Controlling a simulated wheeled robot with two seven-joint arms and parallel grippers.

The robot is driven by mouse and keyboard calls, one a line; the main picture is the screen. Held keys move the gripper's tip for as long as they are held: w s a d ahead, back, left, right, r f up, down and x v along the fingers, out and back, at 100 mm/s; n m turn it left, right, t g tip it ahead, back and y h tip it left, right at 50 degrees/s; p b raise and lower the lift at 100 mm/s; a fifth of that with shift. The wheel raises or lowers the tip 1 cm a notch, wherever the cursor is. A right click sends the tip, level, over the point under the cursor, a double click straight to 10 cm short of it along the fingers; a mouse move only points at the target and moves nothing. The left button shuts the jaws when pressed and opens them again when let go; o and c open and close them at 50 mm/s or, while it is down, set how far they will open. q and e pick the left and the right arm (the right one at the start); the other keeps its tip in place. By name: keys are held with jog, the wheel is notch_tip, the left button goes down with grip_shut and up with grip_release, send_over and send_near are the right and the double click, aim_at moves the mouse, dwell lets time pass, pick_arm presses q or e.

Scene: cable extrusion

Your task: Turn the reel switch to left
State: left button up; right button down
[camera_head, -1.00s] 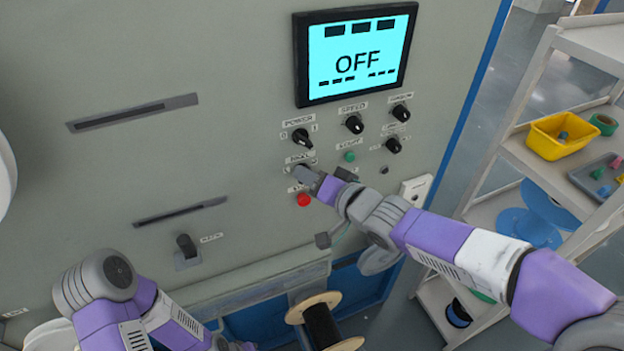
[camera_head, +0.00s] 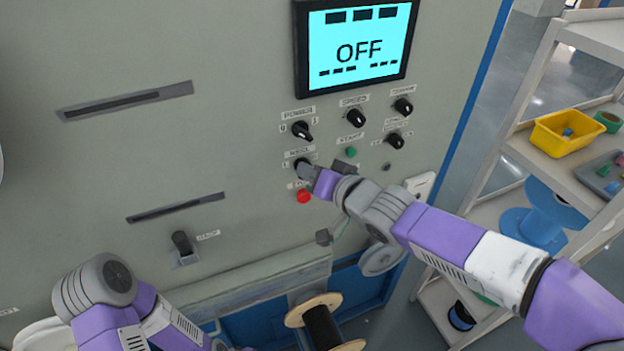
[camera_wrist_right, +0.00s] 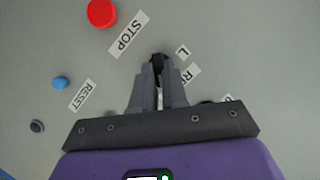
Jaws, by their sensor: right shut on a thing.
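The reel switch (camera_head: 299,163) is a small black knob under the REEL label, below the power knob on the grey panel. My right gripper (camera_head: 304,168) is at this knob and covers most of it. In the right wrist view my gripper (camera_wrist_right: 160,80) has its fingers shut on the black reel switch (camera_wrist_right: 158,60), next to the partly hidden REEL label. The knob's exact angle is hard to tell behind the fingers. My left arm is at the lower left, with its gripper out of sight.
The screen (camera_head: 358,50) reads OFF. Close by are the power knob (camera_head: 302,130), the green start button (camera_head: 352,152) and the red stop button (camera_head: 304,196). A spool (camera_head: 322,325) stands below. A shelf with a yellow bin (camera_head: 566,133) is at the right.

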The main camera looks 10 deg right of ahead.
jog(key=n+h+b, duration=0.2)
jog(key=n+b, duration=0.1)
jog(key=b, duration=0.2)
jog(key=a+n+t+h+b, duration=0.1)
jog(key=n+h+b, duration=0.1)
jog(key=n+b, duration=0.2)
jog(key=n+h+b, duration=0.3)
jog(key=n+b, duration=0.1)
jog(key=b, duration=0.3)
jog(key=shift+s+a+f+t+b, duration=0.1)
jog(key=shift+s+a+t+b, duration=0.05)
jog(key=shift+t+b, duration=0.25)
jog(key=shift+h, duration=0.3)
jog(key=c, duration=1.2)
grip_release()
jog(key=shift+o, duration=0.2)
